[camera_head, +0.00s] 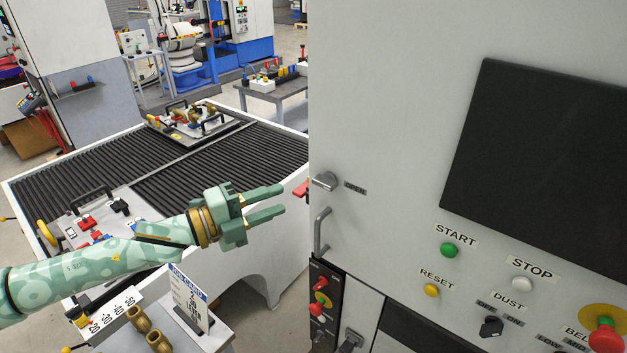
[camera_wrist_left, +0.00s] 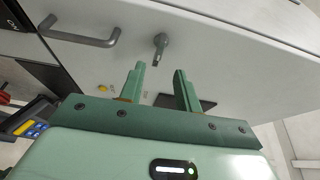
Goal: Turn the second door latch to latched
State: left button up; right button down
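A grey metal door latch (camera_head: 327,181) sits on the pale machine door, near its left edge, beside a small label that seems to read OPEN. It also shows in the wrist view (camera_wrist_left: 160,45), its short lever pointing toward my fingers. My left gripper (camera_head: 283,201) is open and empty, left of the latch and slightly lower in the head view. In the wrist view the fingertips (camera_wrist_left: 159,72) stand apart, close to the latch's lever in the picture; I see no clear contact. I see only one such latch. My right gripper is not in view.
A grey bar handle (camera_head: 320,231) is on the door just below the latch. A panel (camera_head: 480,265) with START, STOP, RESET and DUST controls lies to the right. A ribbed-top table (camera_head: 210,165) with fixtures is behind my left arm.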

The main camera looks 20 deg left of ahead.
aim_at(319, 185)
pick_arm(q)
jog(key=p+x, duration=0.2)
jog(key=x, duration=0.7)
jog(key=shift+w+d+p, duration=0.1)
jog(key=shift+d+p, duration=0.1)
jog(key=shift+p, duration=0.1)
grip_shut()
